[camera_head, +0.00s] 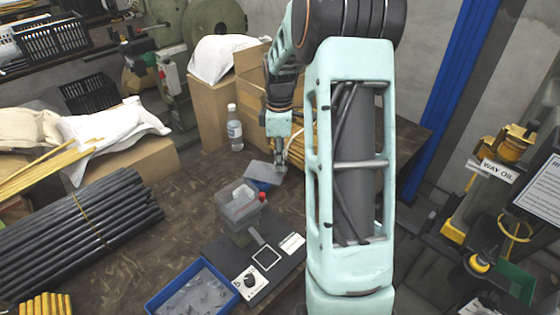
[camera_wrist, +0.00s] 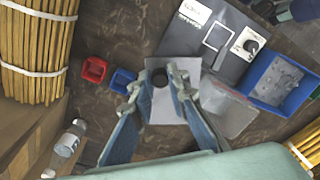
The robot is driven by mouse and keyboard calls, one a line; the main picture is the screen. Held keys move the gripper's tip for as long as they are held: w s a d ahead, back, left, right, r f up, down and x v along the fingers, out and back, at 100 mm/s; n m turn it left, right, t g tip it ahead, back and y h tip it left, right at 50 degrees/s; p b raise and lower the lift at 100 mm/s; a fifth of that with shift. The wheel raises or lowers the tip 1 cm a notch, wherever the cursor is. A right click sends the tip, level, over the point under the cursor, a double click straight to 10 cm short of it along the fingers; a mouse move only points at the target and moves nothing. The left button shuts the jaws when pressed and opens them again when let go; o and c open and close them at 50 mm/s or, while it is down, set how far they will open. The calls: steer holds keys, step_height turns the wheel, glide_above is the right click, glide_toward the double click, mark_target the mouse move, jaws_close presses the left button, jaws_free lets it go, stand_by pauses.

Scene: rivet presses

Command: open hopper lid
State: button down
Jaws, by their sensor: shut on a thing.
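My gripper (camera_head: 281,163) is shut on the dark round knob (camera_wrist: 160,77) of the hopper lid. The lid (camera_wrist: 181,92) is a flat grey square plate between and beyond the fingertips in the wrist view (camera_wrist: 162,84). In the head view the lid (camera_head: 262,171) is off to the far side of the hopper, apart from its top. The clear hopper (camera_head: 237,197) stands on the dark press base with its top uncovered. It also shows in the wrist view (camera_wrist: 229,110), partly hidden by the lid and a finger.
The press base (camera_head: 262,262) carries a dial and labels. A blue tray (camera_head: 195,290) of small parts lies in front. A red bin (camera_wrist: 94,70) and a blue bin (camera_wrist: 124,80) sit beside the lid. A bottle (camera_head: 234,128) stands behind; dark rods (camera_head: 75,232) lie left.

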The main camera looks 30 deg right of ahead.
steer(key=shift+w, duration=0.2)
stand_by(0.4)
steer(key=c, duration=1.8)
jaws_free()
steer(key=shift+c, duration=0.2)
steer(key=shift+r, duration=0.15)
step_height(320, 180, up, 12)
